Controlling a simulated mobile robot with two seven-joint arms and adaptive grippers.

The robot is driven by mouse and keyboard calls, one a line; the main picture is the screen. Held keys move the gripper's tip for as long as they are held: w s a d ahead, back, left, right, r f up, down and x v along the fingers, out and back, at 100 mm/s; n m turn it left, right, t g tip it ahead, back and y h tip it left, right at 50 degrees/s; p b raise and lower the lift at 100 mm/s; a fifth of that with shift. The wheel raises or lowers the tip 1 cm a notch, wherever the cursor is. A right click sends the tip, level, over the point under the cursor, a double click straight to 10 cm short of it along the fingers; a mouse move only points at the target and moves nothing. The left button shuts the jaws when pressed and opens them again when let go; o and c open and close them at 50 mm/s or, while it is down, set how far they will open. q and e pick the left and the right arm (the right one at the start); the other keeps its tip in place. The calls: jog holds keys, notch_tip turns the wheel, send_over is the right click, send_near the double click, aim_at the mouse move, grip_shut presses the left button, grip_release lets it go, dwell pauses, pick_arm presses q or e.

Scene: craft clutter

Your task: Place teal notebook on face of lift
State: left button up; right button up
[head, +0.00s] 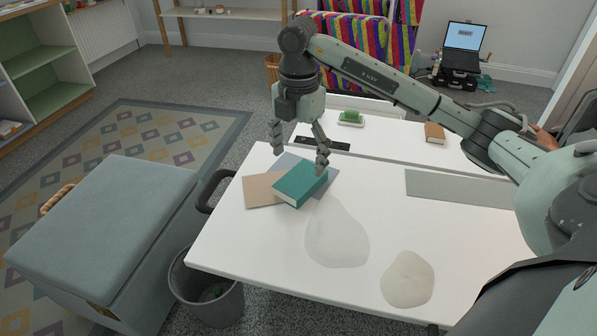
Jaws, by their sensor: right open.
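The teal notebook (299,186) lies near the back left of the white table (265,240), on top of flat tan and grey-blue sheets. My right gripper (299,153) reaches down over it from above, with its fingers spread apart. Nothing is seen between them. One fingertip overlaps the notebook's far edge in the picture; I cannot tell whether it touches. I cannot tell for sure which surface is the lift. My left gripper is out of the picture.
Two pale flat patches (336,236) lie on the table's front half. A grey flat panel (460,188) lies at the right. A grey bin (207,292) and a grey padded bench (105,225) stand left. A second white surface behind holds a green item (352,117).

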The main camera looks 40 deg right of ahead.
aim_at(299, 180)
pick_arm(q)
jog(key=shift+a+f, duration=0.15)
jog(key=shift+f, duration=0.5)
pick_arm(e)
jog(key=shift+r, duration=3)
